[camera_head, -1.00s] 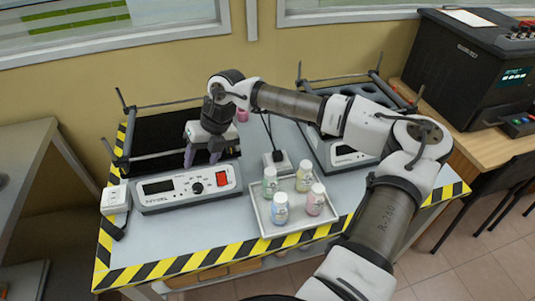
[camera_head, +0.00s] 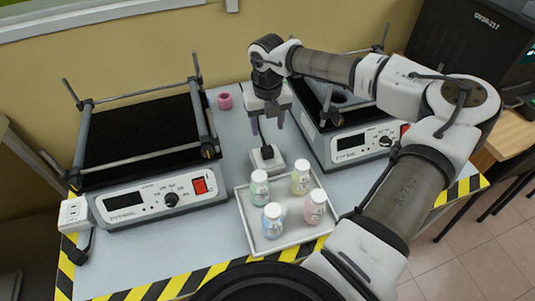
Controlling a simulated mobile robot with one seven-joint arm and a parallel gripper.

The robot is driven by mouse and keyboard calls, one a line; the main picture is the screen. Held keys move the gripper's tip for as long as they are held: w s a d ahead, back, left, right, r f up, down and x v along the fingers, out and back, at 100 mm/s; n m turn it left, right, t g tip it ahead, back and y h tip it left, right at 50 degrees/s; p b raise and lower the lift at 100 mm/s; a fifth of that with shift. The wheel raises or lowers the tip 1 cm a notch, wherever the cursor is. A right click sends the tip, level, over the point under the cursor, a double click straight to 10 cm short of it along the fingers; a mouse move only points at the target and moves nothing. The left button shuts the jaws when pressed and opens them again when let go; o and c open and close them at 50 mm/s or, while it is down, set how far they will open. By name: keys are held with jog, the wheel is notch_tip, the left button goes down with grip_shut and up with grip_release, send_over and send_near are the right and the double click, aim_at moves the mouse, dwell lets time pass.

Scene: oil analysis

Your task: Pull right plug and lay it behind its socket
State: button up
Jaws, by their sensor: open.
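The right socket (camera_head: 272,162) is a small white box on the table between the two devices, just behind the sample tray. The small dark right plug (camera_head: 266,152) appears seated on top of it, though it is small and partly blurred. My gripper (camera_head: 267,131) points down above this socket with its two dark fingers spread. The fingertips are close over the plug, and I cannot tell whether they flank it. The plug's cable is mostly hidden behind my gripper.
A white tray (camera_head: 247,233) with several capped bottles stands in front of the socket. A left device (camera_head: 158,196) and a right device (camera_head: 360,146) flank it. A pink ring-like object (camera_head: 225,101) lies behind. A left socket (camera_head: 74,212) has a dark plug (camera_head: 78,254) in front.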

aim_at(267, 149)
jog(key=shift+s+f+b, duration=0.2)
jog(key=shift+f+b, duration=0.15)
jog(key=shift+f, duration=0.75)
jog(key=shift+r, duration=0.1)
notch_tip(267, 149, down, 8)
jog(key=b, duration=0.5)
jog(key=shift+r, duration=0.2)
jog(key=shift+f+b, duration=0.45)
jog(key=shift+b, duration=0.1)
jog(key=shift+r, duration=0.1)
